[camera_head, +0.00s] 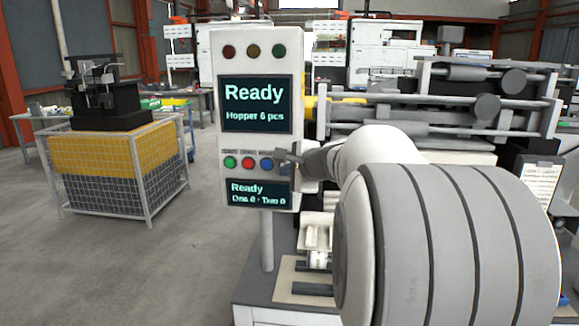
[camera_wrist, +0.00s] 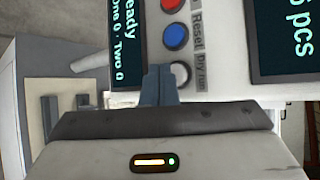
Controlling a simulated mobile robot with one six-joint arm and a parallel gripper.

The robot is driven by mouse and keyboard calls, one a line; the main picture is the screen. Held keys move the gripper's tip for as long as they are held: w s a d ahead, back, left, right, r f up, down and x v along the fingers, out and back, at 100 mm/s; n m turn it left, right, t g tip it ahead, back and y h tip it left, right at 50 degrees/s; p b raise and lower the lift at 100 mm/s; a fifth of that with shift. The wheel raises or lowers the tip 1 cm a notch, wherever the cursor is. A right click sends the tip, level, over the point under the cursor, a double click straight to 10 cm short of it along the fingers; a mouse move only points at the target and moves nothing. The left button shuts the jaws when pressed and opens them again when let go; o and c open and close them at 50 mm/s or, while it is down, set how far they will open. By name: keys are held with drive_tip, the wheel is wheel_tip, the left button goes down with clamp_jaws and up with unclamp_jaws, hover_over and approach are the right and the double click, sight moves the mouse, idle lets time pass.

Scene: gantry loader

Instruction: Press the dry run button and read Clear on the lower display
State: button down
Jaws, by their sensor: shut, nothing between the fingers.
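The control panel (camera_head: 215,145) stands upright in front of me. Its upper display (camera_head: 255,104) reads "Ready, Hopper 6 pcs". Its lower display (camera_head: 252,193) reads "Ready, One 0 · Two 0", partly cut off in the wrist view (camera_wrist: 124,45). The pale grey dry run button (camera_wrist: 181,73) is at the end of the button row, beside its "Dry run" label. My gripper (camera_wrist: 159,72) is shut and empty, its tips overlapping this button's edge in the wrist view. I cannot tell if they touch it. In the head view my gripper (camera_head: 279,155) hides that button.
The green button (camera_head: 230,162), red button (camera_head: 247,163) and blue Reset button (camera_head: 266,164) share the row. Three dark lamps (camera_head: 253,51) sit on top. Gantry machinery (camera_head: 450,100) is at right. A mesh crate (camera_head: 110,165) stands at left on open floor.

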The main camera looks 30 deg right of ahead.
drive_tip(key=shift+w+d, duration=0.1)
drive_tip(key=shift+w, duration=0.05)
drive_tip(key=shift+w+d, duration=0.15)
drive_tip(key=shift+w, duration=0.15)
drive_tip(key=shift+w+d, duration=0.2)
drive_tip(key=shift+w, duration=0.1)
idle(0.8)
idle(0.4)
drive_tip(key=shift+s+a+b, duration=0.45)
drive_tip(key=shift+s, duration=0.2)
drive_tip(key=s+a, duration=0.1)
drive_tip(key=s, duration=0.1)
drive_tip(key=s+a+b, duration=0.1)
drive_tip(key=s, duration=0.1)
drive_tip(key=shift+a, duration=0.4)
